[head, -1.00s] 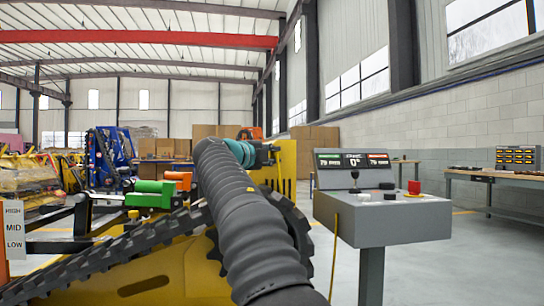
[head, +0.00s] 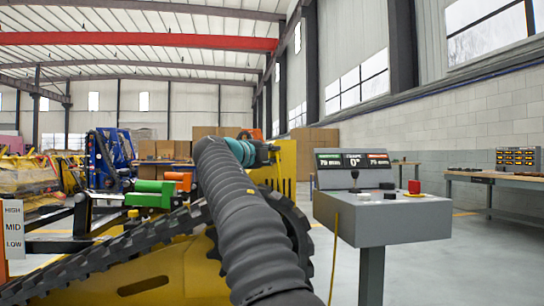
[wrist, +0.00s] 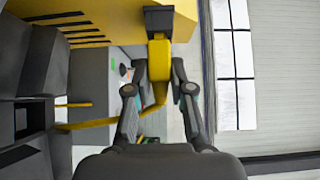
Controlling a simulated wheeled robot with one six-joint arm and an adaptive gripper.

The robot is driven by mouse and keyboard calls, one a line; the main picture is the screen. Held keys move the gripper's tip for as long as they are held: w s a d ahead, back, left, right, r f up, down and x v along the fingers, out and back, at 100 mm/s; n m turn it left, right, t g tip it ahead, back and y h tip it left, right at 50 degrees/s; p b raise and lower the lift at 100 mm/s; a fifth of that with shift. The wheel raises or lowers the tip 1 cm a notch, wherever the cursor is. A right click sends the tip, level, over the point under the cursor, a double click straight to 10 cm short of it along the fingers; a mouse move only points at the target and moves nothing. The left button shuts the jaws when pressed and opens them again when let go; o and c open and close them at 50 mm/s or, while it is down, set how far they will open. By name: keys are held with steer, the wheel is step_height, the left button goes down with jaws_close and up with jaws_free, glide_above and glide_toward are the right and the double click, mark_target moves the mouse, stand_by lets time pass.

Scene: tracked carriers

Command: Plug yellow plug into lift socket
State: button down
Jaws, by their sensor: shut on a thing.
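In the wrist view my gripper (wrist: 158,75) is shut on the yellow plug (wrist: 158,58), one finger on each side of it. A dark block (wrist: 172,8) is at the plug's far end; I cannot tell whether it is part of the plug or the lift socket. A yellow cable (wrist: 158,94) bends down from the plug and off to the left. In the head view my arm hides the plug, and the gripper's end shows only partly beside the yellow slotted panel (head: 288,160).
A grey control console (head: 390,219) with a display, joystick and red button stands right of my arm. A yellow tracked carrier (head: 160,285) lies low at left, with a black track. A HIGH/MID/LOW sign (head: 13,228) is at far left. A workbench (head: 500,176) stands along the right wall.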

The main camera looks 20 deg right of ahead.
steer(key=shift+w+d, duration=0.1)
steer(key=shift+w, duration=0.2)
stand_by(0.4)
steer(key=c, duration=0.9)
jaws_free()
steer(key=shift+c, duration=0.2)
steer(key=v, duration=1.2)
steer(key=shift+s, duration=0.1)
